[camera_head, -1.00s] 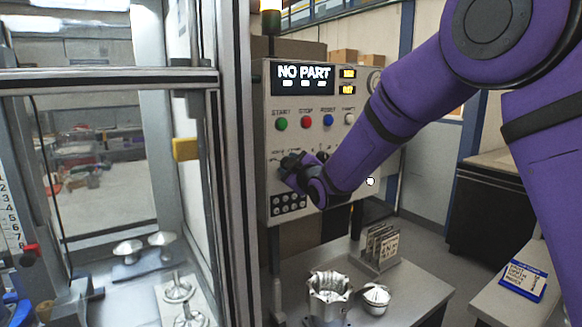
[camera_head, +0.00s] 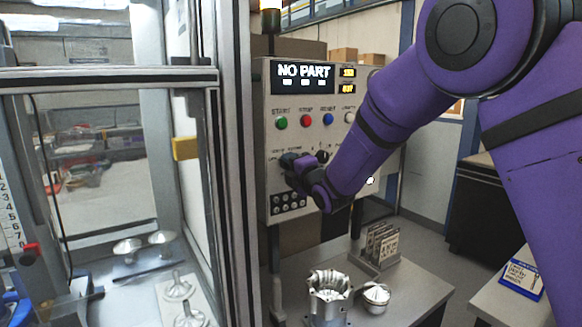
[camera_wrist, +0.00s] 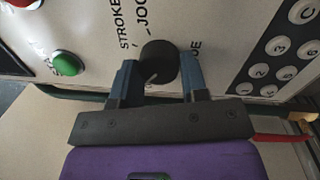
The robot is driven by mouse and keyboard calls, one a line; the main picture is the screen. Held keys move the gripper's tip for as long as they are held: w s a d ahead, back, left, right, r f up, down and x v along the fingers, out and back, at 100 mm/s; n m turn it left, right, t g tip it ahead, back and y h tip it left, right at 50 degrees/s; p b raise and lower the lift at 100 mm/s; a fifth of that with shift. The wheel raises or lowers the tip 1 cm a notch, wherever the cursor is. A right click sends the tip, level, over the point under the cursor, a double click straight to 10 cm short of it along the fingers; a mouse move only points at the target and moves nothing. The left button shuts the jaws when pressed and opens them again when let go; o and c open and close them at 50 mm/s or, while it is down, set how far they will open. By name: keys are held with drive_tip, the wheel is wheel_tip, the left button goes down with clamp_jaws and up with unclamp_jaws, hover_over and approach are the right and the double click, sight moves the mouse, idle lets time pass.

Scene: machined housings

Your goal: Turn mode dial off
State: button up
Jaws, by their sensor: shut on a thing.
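The mode dial (camera_wrist: 158,62) is a round black knob with a pointer mark on the pale panel, seen in the wrist view. Printed words such as STROKE and JOG stand around it; another label is partly covered by a finger. My gripper (camera_wrist: 160,76) has one finger on each side of the knob and is shut on it. In the head view my gripper (camera_head: 292,162) is against the left middle of the control panel (camera_head: 350,135), and it hides most of the dial.
A second black knob (camera_head: 322,156) sits just right of my gripper. Green (camera_head: 281,123), red (camera_head: 306,121) and blue (camera_head: 328,119) buttons are above. A keypad (camera_head: 289,202) is just below. The display (camera_head: 302,75) reads NO PART. A machine door frame (camera_head: 236,170) stands close left.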

drive_tip(key=shift+n, duration=1.6)
drive_tip(key=o, duration=0.9)
drive_tip(key=shift+d, duration=0.1)
drive_tip(key=v, duration=1)
drive_tip(key=shift+s+d+f, duration=0.1)
drive_tip(key=shift+s+d, duration=0.2)
